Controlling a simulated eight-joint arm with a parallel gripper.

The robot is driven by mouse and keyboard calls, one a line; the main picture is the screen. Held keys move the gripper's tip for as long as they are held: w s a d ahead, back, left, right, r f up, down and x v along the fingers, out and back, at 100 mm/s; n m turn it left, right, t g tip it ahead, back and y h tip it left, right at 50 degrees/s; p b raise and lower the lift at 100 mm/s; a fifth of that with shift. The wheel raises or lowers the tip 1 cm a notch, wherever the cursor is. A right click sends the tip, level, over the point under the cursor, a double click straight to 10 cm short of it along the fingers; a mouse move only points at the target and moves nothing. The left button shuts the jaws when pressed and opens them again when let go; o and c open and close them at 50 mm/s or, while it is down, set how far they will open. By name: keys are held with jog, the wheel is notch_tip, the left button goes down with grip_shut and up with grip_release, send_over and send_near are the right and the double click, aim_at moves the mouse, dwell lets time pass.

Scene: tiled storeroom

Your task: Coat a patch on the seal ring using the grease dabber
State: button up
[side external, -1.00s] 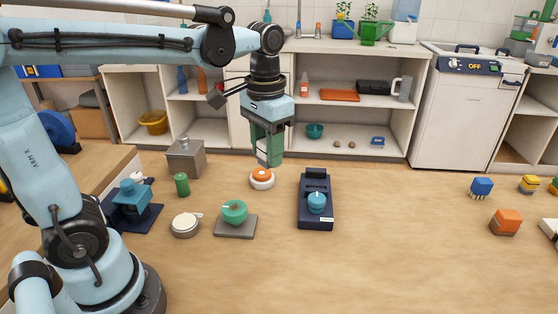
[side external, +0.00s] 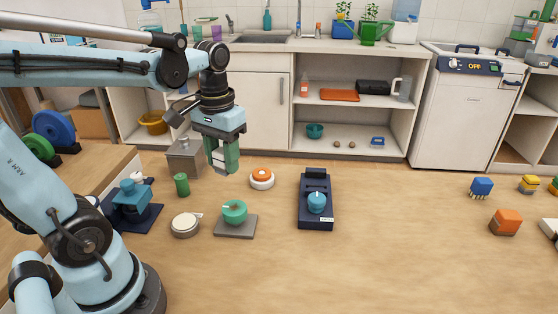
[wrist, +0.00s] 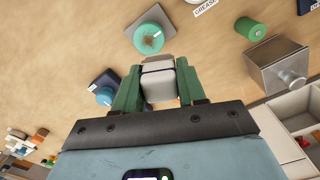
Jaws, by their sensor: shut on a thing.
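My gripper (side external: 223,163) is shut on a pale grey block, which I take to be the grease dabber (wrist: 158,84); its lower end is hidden. A label reading GREASE (wrist: 205,6) shows beside a white thing at the top of the wrist view.
A green cylinder (side external: 181,184) and a grey metal box (side external: 185,160) stand at the left. An orange-topped white disc (side external: 262,178) and a dark stand with a blue knob (side external: 316,203) are to the right. The floor in front is clear.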

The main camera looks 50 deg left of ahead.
aim_at(184, 221)
jog(key=s+a+f+n, duration=0.5)
jog(key=s, duration=0.4)
jog(key=shift+s+d+f, duration=0.1)
jog(key=shift+f, duration=1.4)
jog(key=shift+s+d+f, duration=0.1)
jog(key=shift+f, duration=1.4)
jog(key=shift+f, duration=0.6)
notch_tip(184, 221, up, 7)
dwell(0.3)
jog(key=shift+w, duration=0.1)
dwell(0.4)
